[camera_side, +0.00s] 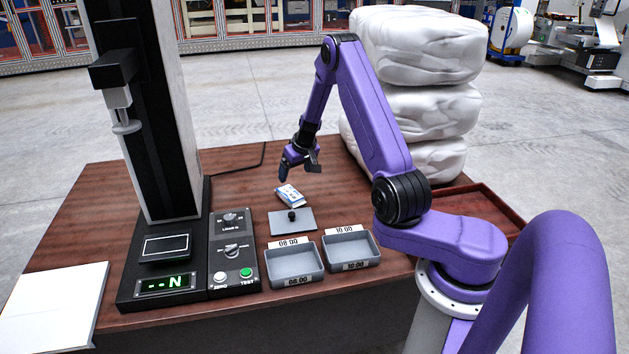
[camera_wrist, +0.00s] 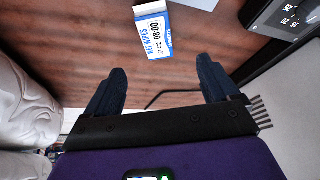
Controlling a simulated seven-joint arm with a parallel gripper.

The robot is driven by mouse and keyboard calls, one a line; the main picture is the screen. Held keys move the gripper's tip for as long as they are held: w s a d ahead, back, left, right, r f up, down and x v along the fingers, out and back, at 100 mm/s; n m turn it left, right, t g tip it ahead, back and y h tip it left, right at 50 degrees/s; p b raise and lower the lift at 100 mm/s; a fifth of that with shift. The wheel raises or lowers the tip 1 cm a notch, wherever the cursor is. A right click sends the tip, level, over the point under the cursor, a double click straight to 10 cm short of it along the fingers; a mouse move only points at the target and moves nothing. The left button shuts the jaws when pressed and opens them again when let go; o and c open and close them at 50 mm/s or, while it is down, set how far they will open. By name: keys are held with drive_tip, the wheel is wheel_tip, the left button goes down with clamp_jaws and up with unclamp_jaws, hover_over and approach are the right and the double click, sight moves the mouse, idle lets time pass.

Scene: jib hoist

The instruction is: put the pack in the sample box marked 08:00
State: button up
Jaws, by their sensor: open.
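The pack (camera_side: 290,195) is a small white and blue packet lying on the brown table, behind a grey plate with a black knob. In the wrist view the pack (camera_wrist: 154,36) shows a label reading 08:00 and wet wipes. My gripper (camera_side: 298,168) is above and just behind the pack. In the wrist view my gripper (camera_wrist: 162,72) is open and empty, with the pack beyond its fingertips, not between them. The sample box marked 08:00 (camera_side: 294,278) is an open grey tray near the table's front edge, and looks empty.
A similar grey box marked 10:00 (camera_side: 351,264) stands to its right. The grey knobbed plate (camera_side: 292,225) lies between pack and boxes. A tall test stand (camera_side: 165,110) with a control panel (camera_side: 232,250) is at left. White wrapped bales (camera_side: 425,110) rise behind the arm.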

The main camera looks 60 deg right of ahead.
drive_tip(key=w+a+r+n+y, duration=0.1)
drive_tip(key=a+r+n, duration=0.15)
drive_tip(key=a, duration=0.55)
drive_tip(key=w+a+r+n+y, duration=0.2)
drive_tip(key=a+r, duration=0.2)
drive_tip(key=a, duration=0.4)
drive_tip(key=s+a+r+n+g, duration=0.1)
drive_tip(key=s+a+r+n, duration=0.1)
drive_tip(key=s+a+r, duration=0.3)
drive_tip(key=s+a+n+g, duration=0.1)
drive_tip(key=s+a+n, duration=0.1)
drive_tip(key=a, duration=0.5)
drive_tip(key=s+a+r+n+g, duration=0.1)
drive_tip(key=s+n, duration=0.3)
drive_tip(key=s, duration=1.1)
drive_tip(key=s+a+r+n+g, duration=0.1)
drive_tip(key=s+r+n, duration=0.3)
drive_tip(key=s, duration=1.2)
drive_tip(key=shift+r+h, duration=0.3)
drive_tip(key=shift+h, duration=0.1)
drive_tip(key=shift+s+d+n, duration=0.25)
drive_tip(key=shift+s+d, duration=0.05)
drive_tip(key=shift+s, duration=0.2)
